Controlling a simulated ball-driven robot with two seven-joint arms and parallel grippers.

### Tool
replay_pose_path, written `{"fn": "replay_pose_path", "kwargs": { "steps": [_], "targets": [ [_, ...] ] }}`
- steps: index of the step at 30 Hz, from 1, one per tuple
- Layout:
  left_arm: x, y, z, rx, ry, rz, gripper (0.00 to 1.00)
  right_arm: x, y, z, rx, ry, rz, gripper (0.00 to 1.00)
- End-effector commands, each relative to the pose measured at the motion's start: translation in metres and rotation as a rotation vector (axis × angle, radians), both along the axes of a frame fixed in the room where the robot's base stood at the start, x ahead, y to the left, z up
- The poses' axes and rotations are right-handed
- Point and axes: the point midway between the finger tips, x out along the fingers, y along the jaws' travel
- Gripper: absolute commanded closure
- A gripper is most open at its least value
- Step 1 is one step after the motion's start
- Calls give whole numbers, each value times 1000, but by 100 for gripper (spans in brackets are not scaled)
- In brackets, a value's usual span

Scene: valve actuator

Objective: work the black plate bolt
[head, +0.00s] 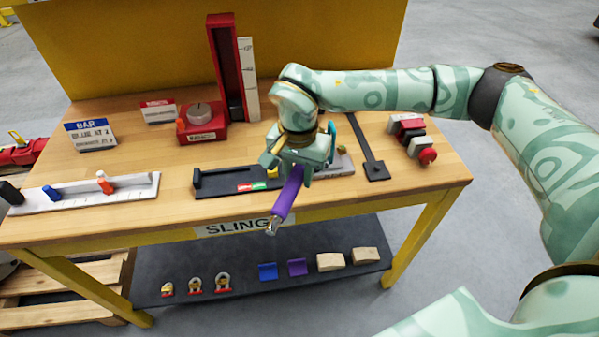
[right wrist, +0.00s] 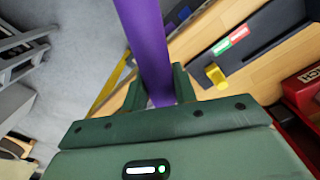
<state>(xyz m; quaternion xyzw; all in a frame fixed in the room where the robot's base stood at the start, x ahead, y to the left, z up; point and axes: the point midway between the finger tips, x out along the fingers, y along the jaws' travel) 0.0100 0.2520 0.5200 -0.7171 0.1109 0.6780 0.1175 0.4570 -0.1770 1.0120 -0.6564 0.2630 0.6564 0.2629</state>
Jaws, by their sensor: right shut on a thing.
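The black plate bolt (head: 220,181) lies on the wooden bench, a long dark plate with a green and red label. A yellow knob (head: 272,172) shows at its right part, beside my right gripper. In the right wrist view the plate (right wrist: 262,42) and its yellow knob (right wrist: 215,75) are to the right of the fingers. My right gripper (head: 292,170) is shut on a purple strip-like thing (head: 287,196) with a metal end, which slants toward the bench's front edge. The purple thing (right wrist: 147,40) runs between the fingers (right wrist: 157,82). The knob is outside the fingers. My left gripper is not in view.
A red block with a grey dial (head: 201,120) and a tall red channel (head: 226,70) stand behind the plate. A white rail (head: 80,195) with blue and red pegs lies left. A dark bar (head: 366,145) and coloured blocks (head: 410,135) lie right. The lower shelf (head: 240,290) holds several small parts.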

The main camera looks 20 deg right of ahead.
Motion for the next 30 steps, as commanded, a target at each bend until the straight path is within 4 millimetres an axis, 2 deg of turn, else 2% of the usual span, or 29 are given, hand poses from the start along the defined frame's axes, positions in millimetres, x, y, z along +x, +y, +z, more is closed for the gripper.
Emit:
{"fn": "replay_pose_path", "kwargs": {
  "steps": [6, 21, 30],
  "targets": [
    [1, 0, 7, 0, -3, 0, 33, -1, 2, 3, 0, -4, 4, 100],
    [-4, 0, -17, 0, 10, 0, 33, -1, 2, -45, 0, -1, 4, 100],
    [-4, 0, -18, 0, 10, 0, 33, -1, 1, -49, 0, -3, 3, 100]
  ]
}}
